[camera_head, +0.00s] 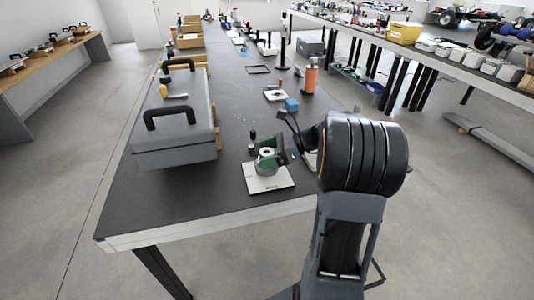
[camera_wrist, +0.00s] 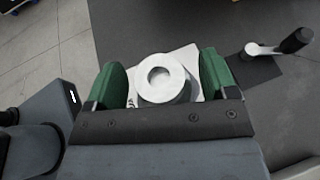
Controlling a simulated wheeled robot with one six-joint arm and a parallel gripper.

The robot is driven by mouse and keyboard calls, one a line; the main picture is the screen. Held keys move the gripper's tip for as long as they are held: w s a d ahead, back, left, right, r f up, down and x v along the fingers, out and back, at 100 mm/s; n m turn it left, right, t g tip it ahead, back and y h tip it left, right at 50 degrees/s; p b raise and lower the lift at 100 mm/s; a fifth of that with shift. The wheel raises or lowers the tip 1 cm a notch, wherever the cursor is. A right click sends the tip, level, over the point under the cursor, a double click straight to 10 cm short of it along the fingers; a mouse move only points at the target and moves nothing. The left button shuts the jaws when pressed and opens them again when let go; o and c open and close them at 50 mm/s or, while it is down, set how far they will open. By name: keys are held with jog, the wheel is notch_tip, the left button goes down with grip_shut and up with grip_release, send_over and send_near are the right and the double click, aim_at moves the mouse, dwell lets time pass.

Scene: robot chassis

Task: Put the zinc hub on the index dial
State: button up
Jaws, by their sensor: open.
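The zinc hub, a pale silver ring-shaped part with a round bore (camera_wrist: 161,79), sits between my green fingers in the wrist view. In the head view it is a light ring (camera_head: 266,152) above a white square plate (camera_head: 270,184), near the table's front edge. The plate appears to belong to the index dial, with a grey round body (camera_head: 265,168) under the ring. My gripper (camera_wrist: 163,84) is open around the hub, with a narrow gap on each side. The hub's underside and its contact with the dial are hidden.
A crank-like part with a black knob (camera_wrist: 297,40) stands right of the hub in the wrist view. A grey toolbox (camera_head: 175,120) occupies the table's left side. A blue block (camera_head: 291,105) and orange cylinder (camera_head: 311,79) stand farther back. The front left table top is clear.

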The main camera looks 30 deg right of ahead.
jog(key=shift+r, duration=0.1)
jog(key=shift+d+r, duration=0.15)
jog(key=shift+r, duration=0.05)
jog(key=p+v, duration=0.2)
jog(key=v, duration=0.9)
jog(key=shift+s+d, duration=0.25)
jog(key=shift+d, duration=0.05)
